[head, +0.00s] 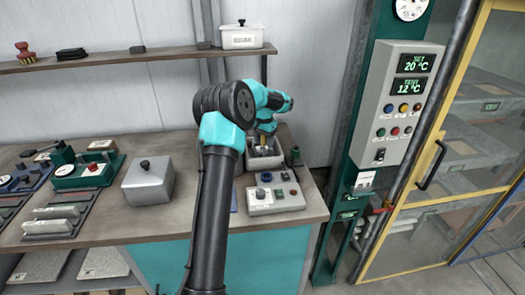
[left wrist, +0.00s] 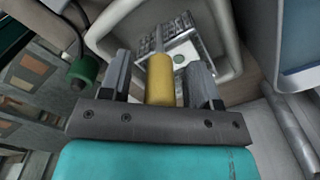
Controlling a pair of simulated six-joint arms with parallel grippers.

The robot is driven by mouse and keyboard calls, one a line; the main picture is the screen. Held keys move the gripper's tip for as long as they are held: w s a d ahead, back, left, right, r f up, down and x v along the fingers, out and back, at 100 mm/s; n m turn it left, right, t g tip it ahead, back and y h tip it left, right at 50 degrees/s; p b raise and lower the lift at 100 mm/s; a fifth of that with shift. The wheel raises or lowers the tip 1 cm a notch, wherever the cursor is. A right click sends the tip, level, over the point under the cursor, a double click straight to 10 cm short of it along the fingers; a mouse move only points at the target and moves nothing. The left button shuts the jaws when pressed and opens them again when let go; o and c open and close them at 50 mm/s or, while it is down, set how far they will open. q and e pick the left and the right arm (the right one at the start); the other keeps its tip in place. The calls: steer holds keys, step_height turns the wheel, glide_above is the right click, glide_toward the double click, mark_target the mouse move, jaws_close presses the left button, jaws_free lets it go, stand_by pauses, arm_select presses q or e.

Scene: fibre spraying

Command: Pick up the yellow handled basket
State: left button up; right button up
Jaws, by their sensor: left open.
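The yellow handle (left wrist: 160,82) of the basket stands between the two fingers of my left gripper (left wrist: 159,66) in the left wrist view. The gripper is open, with a finger on either side of the handle; I cannot tell whether either touches it. The basket's metal mesh (left wrist: 150,44) shows beyond the handle, inside a grey open-topped tub. In the head view my left gripper (head: 266,130) points down over this tub (head: 264,162) near the bench's back right; the arm and gripper hide most of the basket there. My right gripper is not in view.
A control box with knobs (head: 275,196) sits in front of the tub. A green-capped item (left wrist: 84,70) stands close beside it. A grey lidded box (head: 148,184) is to the left. A shelf (head: 130,59) runs above; a green post with a temperature panel (head: 402,90) stands right.

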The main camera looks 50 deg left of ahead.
arm_select(q)
steer(key=shift+c, duration=0.3)
jaws_close()
stand_by(0.5)
